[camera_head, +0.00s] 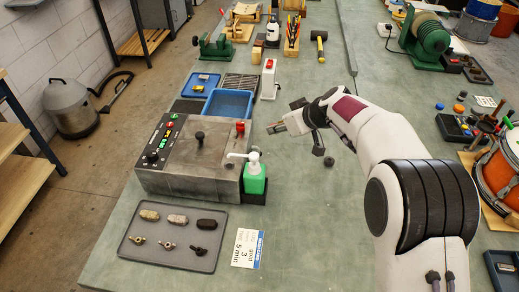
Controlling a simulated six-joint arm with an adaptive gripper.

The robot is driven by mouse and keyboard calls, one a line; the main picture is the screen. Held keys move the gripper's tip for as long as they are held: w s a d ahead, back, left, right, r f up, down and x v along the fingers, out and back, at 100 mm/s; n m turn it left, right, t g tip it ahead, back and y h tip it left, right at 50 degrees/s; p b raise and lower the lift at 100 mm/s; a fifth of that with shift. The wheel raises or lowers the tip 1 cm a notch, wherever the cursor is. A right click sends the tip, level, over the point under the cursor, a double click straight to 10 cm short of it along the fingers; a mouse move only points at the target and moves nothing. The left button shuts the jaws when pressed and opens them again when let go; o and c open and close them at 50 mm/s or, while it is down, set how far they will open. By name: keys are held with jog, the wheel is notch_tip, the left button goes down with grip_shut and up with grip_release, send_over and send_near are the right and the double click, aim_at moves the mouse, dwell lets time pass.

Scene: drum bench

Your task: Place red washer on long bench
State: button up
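I cannot pick out a red washer for certain. A small red round piece (240,127) stands on top of the grey metal box, and its shape is too small to make out. The long green bench (320,225) runs from the front to the back of the view. My gripper (276,127) is above the bench, just right of the metal box and apart from the red piece on it. Its fingers are small and seen at an angle, so their opening is unclear.
The metal box (185,172) has a control panel and a knob. A green pump bottle (254,175) stands at its right edge. A grey tray (172,255) with small parts lies in front, beside a printed card (247,248). Blue trays (228,104) lie behind. The bench's middle is clear.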

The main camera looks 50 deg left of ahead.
jog(key=shift+f, duration=3.1)
jog(key=shift+f, duration=0.1)
jog(key=shift+f, duration=1.8)
jog(key=shift+f, duration=0.1)
jog(key=o, duration=0.7)
jog(key=shift+d+r, duration=0.2)
jog(key=shift+r, duration=0.15)
jog(key=v, duration=1.1)
jog(key=shift+d, duration=0.15)
